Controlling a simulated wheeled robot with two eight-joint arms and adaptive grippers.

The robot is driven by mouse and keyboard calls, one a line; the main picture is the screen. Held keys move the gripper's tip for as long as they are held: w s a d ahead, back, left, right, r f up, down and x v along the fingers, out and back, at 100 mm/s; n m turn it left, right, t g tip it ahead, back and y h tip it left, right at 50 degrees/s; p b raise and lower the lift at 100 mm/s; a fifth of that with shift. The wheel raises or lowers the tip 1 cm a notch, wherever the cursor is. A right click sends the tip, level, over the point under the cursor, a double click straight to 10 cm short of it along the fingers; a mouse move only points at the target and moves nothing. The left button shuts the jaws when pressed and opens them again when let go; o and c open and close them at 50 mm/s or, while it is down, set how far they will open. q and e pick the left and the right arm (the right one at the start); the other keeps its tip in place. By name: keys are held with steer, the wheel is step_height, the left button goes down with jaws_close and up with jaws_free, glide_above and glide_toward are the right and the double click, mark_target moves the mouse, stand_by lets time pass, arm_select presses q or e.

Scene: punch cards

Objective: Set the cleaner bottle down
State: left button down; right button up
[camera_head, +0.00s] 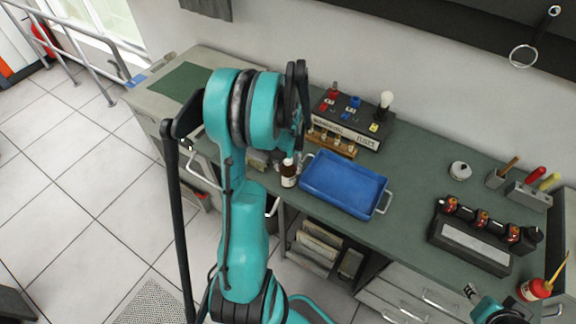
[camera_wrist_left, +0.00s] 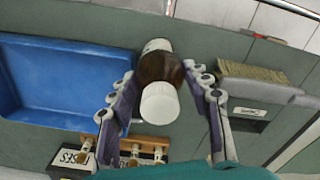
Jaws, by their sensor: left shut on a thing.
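The cleaner bottle (camera_head: 289,174) is brown with a white cap and a pale label. In the head view it is upright at the bench's front edge, just left of the blue tray. In the left wrist view the bottle (camera_wrist_left: 158,68) is seen from its cap end, between the two fingers of my left gripper (camera_wrist_left: 161,76), which is shut on it. My left arm hides most of that gripper in the head view. I cannot tell whether the bottle's base touches the bench. Part of my right gripper (camera_head: 471,291) shows small at the lower right; its jaws are unclear.
The blue tray (camera_head: 343,184) is close beside the bottle. A wooden rack (camera_head: 332,143) with small vials and a dark control box (camera_head: 350,120) stand behind. A bristled brush-like block (camera_wrist_left: 252,72) lies on the bottle's other side. Green bench top (camera_head: 420,185) is clear right of the tray.

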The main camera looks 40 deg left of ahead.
arm_select(q)
steer(key=c, duration=1.1)
jaws_free()
steer(key=shift+f, duration=0.2)
steer(key=shift+c, duration=0.2)
steer(key=o, duration=0.4)
steer(key=shift+r, duration=0.1)
steer(key=shift+r, duration=0.1)
